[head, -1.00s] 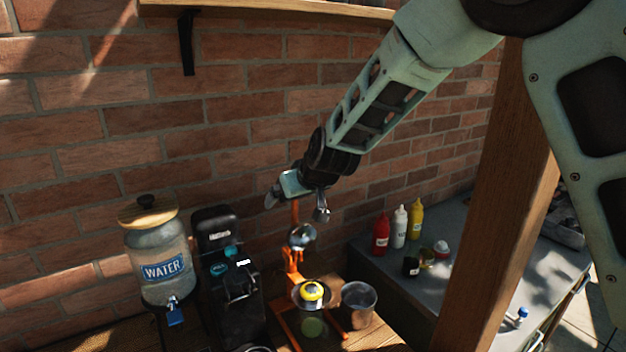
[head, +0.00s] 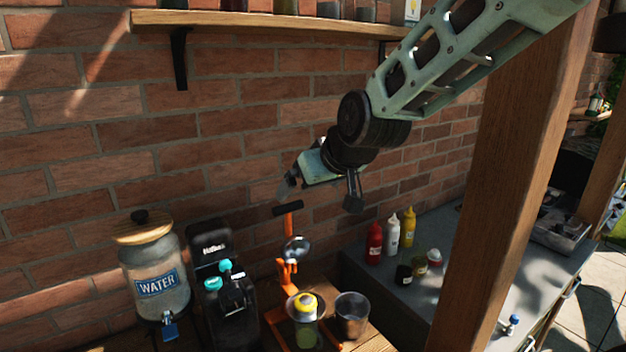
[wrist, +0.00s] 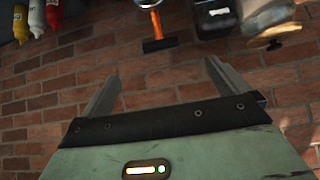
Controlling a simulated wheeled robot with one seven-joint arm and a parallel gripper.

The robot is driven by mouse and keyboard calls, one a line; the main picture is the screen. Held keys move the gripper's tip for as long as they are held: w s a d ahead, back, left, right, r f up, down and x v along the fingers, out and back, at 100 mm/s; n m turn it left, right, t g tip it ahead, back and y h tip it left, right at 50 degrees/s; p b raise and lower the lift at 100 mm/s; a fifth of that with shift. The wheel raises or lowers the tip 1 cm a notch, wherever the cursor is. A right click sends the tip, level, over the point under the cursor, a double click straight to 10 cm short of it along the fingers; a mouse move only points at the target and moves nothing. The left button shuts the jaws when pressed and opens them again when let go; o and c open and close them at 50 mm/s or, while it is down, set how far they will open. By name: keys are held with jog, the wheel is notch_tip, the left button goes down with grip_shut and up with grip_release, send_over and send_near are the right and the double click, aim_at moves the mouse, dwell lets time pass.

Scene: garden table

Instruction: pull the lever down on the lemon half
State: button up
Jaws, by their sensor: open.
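The orange juicer press (head: 284,273) stands on the wooden table. Its lever (head: 288,208) is raised, with a black cross grip at the top, and a silver press cup (head: 296,249) hangs below it. A yellow lemon half (head: 306,304) sits in the juicer's lower bowl, under the press cup. My gripper (head: 286,188) is open and empty, just above the lever's grip in the head view. In the wrist view, my gripper's two fingers (wrist: 160,84) are apart, with brick wall between them, and the lever's black grip (wrist: 160,45) shows beyond the fingertips.
A water dispenser (head: 157,284) and a black coffee machine (head: 225,290) stand left of the juicer. A metal cup (head: 352,312) stands right of it. Sauce bottles (head: 392,237) are on the grey counter. The brick wall is close behind; a wooden post (head: 505,190) rises at right.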

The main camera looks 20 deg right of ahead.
jog(key=shift+f+b, duration=0.3)
jog(key=shift+b, duration=0.05)
jog(key=c, duration=0.9)
jog(key=f+n+t+b, duration=0.1)
jog(key=n+b, duration=0.1)
jog(key=b, duration=0.1)
jog(key=s+f+n+t+b, duration=0.1)
jog(key=f+n+b, duration=0.1)
jog(key=b, duration=0.1)
jog(key=shift+s+d+f+n+y, duration=0.1)
jog(key=shift+d+f+n+y, duration=0.05)
jog(key=shift+n+y, duration=0.2)
grip_shut()
jog(key=s+d+f+n+t+y+b, duration=0.1)
jog(key=s+f+n+t+b, duration=0.35)
jog(key=n+b, duration=0.65)
jog(key=n+t+p, duration=0.1)
jog(key=n+p, duration=0.1)
jog(key=p, duration=1)
send_near(290, 210)
jog(key=shift+y, duration=0.25)
jog(key=x, duration=0.6)
jog(key=shift+w+d+f, duration=0.1)
jog(key=shift+w+f, duration=0.05)
jog(key=shift+w, duration=0.3)
